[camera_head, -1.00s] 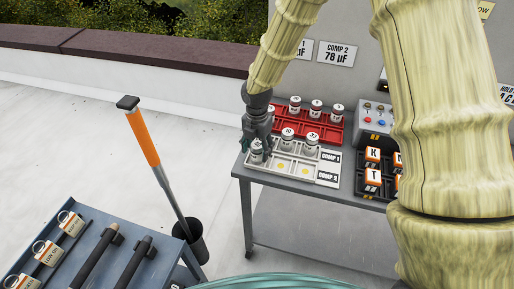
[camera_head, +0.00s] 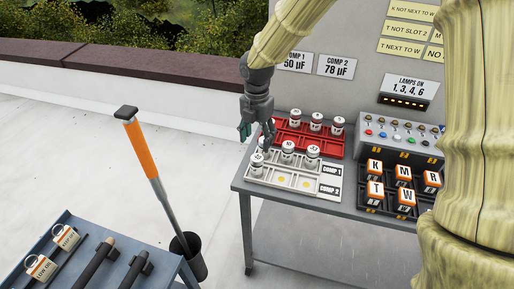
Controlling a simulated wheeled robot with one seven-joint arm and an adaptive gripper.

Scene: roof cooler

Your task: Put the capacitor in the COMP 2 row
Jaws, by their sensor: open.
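A white tray (camera_head: 318,186) on the grey table has two rows labelled COMP 1 and COMP 2. A white capacitor (camera_head: 257,162) stands upright at the left end of the front row, beside the COMP 2 label's row. Two more capacitors (camera_head: 288,150) (camera_head: 312,152) stand in the back, COMP 1 row. My gripper (camera_head: 256,134) is open, just above and behind the front-left capacitor, apart from it as far as I can tell. The gripper hides the back row's left end.
A red rack (camera_head: 327,146) with several capacitors stands behind the white tray. A switch box (camera_head: 400,133) and lettered blocks (camera_head: 405,192) are to the right. A wall sign reads COMP 2, 78 µF (camera_head: 336,65). A cart (camera_head: 85,249) stands at lower left.

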